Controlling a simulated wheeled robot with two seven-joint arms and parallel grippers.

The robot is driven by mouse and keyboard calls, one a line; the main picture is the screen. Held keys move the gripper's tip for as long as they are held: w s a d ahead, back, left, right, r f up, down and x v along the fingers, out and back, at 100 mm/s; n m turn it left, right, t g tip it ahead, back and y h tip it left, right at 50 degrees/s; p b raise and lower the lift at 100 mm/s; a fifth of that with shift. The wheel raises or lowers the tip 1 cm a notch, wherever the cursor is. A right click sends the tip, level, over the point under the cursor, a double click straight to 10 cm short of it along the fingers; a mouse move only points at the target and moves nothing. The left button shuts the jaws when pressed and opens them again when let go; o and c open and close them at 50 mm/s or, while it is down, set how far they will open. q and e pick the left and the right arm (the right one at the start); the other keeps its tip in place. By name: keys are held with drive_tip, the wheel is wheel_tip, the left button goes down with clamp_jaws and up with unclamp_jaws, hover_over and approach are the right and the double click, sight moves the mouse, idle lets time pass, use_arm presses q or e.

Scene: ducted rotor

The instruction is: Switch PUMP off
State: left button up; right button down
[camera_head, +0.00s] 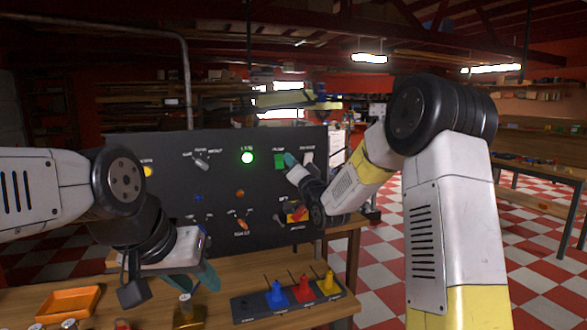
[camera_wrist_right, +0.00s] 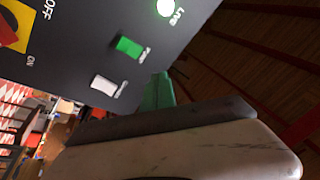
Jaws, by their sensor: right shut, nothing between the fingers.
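A dark upright control panel (camera_head: 222,190) stands on the table. A green rocker switch (camera_head: 280,161) is at its upper right, and it also shows in the right wrist view (camera_wrist_right: 130,47). A white rocker (camera_head: 308,157) sits beside it; it shows in the wrist view too (camera_wrist_right: 103,86). Their labels are too small to read surely. My right gripper (camera_head: 291,161) is shut and empty, its teal tip (camera_wrist_right: 158,92) close to the green rocker. Contact cannot be told. My left gripper (camera_head: 200,274) hangs low in front of the panel; its finger gap is unclear.
A green lamp (camera_head: 247,158) is lit left of the rockers. A red and yellow rotary switch (camera_head: 298,215) is below my right gripper. A stand with blue, red and yellow pieces (camera_head: 262,312) and an orange tray (camera_head: 68,302) occupy the table front.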

drive_tip(key=shift+w+d+t, duration=0.1)
drive_tip(key=shift+d+t, duration=0.1)
drive_tip(key=shift+t, duration=0.1)
approach(279, 161)
drive_tip(key=shift+r+x, duration=0.25)
drive_tip(key=shift+x, duration=0.95)
drive_tip(key=shift+r+x, duration=0.2)
drive_tip(key=shift+x, duration=1)
idle(0.4)
drive_tip(key=shift+w+a+f, duration=0.15)
drive_tip(key=shift+w+a+f, duration=0.15)
drive_tip(key=shift+w+f, duration=0.05)
drive_tip(key=shift+w, duration=0.2)
idle(0.8)
drive_tip(key=shift+s, duration=0.1)
drive_tip(key=shift+s+d+r, duration=0.25)
drive_tip(key=shift+s+r, duration=0.15)
drive_tip(key=shift+s, duration=0.3)
